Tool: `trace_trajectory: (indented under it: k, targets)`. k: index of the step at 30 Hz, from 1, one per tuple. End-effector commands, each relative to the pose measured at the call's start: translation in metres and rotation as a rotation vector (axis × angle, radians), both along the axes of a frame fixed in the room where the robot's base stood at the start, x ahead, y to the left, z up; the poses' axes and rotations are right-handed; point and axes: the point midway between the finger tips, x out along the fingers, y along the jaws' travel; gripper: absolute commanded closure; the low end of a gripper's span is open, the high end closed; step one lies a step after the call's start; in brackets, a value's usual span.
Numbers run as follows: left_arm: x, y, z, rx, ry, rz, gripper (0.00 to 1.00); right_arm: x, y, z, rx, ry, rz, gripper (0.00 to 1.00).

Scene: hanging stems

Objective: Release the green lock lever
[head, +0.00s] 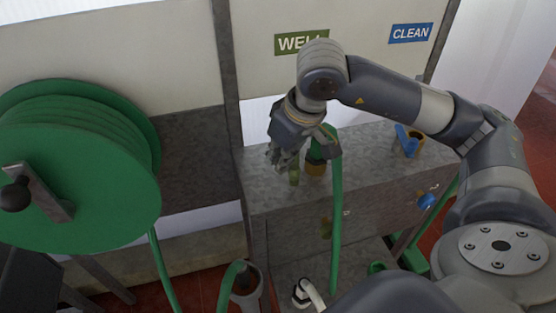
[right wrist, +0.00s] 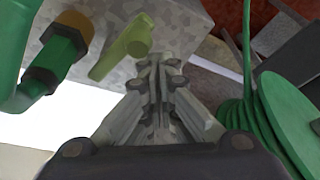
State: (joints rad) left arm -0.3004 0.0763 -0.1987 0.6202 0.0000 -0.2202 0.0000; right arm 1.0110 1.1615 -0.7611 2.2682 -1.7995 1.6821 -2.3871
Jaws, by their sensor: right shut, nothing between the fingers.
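The yellow-green lock lever (head: 294,175) is on the grey metal cabinet, just left of a brass fitting (head: 316,170) with a green hose. In the right wrist view the lever (right wrist: 121,48) lies slanted, its round end toward the upper right, beside the brass fitting (right wrist: 74,24). My right gripper (head: 274,158) is shut and empty, close to the lever's left side in the head view. In the right wrist view its fingertips (right wrist: 158,60) are just right of the lever. I cannot tell whether they touch it. My left gripper is not in view.
A big green hose reel (head: 75,165) stands at the left. The green hose (head: 336,215) hangs in front of the cabinet (head: 375,190). A blue lever (head: 405,138) on a brass port is further right, under the CLEAN sign (head: 410,33). A blue knob (head: 426,201) is on the cabinet front.

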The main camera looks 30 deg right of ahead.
Motion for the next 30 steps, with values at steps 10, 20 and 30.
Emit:
trace_trajectory:
  k: [10,20,30]
  targets:
    - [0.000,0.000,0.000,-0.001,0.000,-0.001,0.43,-0.003,-0.002,-0.002,-0.006,0.012,-0.001,1.00]
    - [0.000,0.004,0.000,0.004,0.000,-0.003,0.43,-0.010,-0.003,0.025,-0.007,0.005,-0.001,1.00]
    - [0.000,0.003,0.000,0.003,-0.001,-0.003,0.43,-0.030,-0.006,0.092,-0.002,0.000,0.002,1.00]
